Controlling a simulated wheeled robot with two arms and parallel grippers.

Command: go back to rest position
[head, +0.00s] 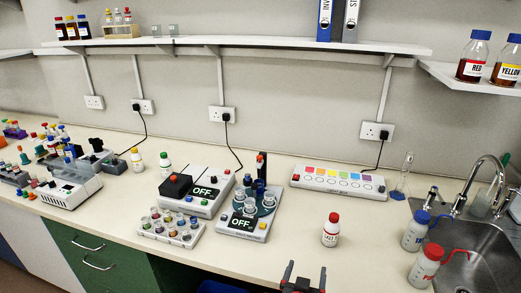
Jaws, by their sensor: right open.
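My right gripper (303,279) shows at the bottom edge of the head view, in front of the bench's front edge. Its two dark fingers with red marks stand apart, and nothing is seen between them. My left gripper is not in the picture. The bench top (275,240) lies beyond the right gripper. The nearest thing to it is a white bottle with a red cap (331,231), upright and apart from it.
Two devices reading OFF (207,192) (243,222) and a vial rack (171,228) stand mid-bench. A colour-strip device (338,182) lies behind. Wash bottles (425,267) stand by the sink (485,265) at right. A shelf (250,41) runs above. The bench front around the red-capped bottle is clear.

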